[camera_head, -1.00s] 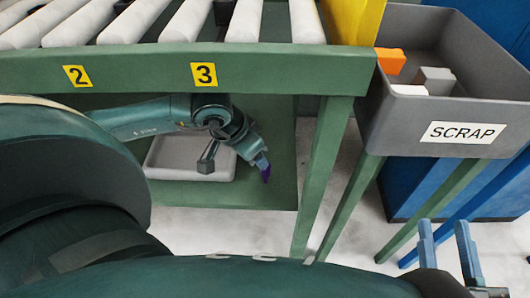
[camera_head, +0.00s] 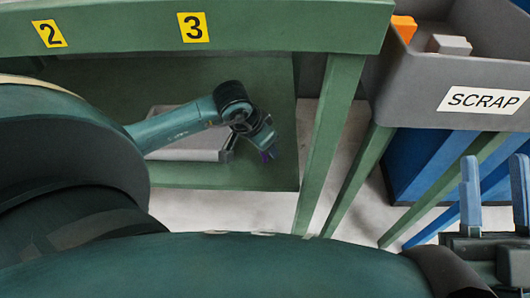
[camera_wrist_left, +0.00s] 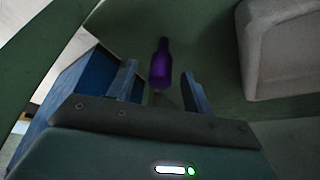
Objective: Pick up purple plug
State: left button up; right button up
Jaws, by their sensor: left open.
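The purple plug (camera_wrist_left: 161,64) is a small bottle-shaped piece on the green lower shelf (camera_wrist_left: 212,60). In the left wrist view it lies in line with the gap between my left gripper's fingers (camera_wrist_left: 160,86), mostly beyond their tips. The left gripper is open. Contact with the plug cannot be told. In the head view my left arm reaches in under the bench, and a small purple patch of the plug (camera_head: 268,155) shows at the end of that gripper. My right gripper (camera_head: 494,168) is open and empty at the lower right, its blue fingers upright and apart.
A pale grey tray (camera_head: 185,154) sits on the shelf beside my left gripper; it also shows at the right in the left wrist view (camera_wrist_left: 290,88). The bench edge (camera_head: 120,38) is above, and a green leg (camera_head: 330,145) stands right.

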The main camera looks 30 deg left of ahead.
pick_arm(q)
jog(key=shift+w+f, duration=0.25)
jog(key=shift+f, duration=0.4)
jog(key=shift+c, duration=0.4)
jog(key=c, duration=1)
jog(key=shift+r, duration=0.1)
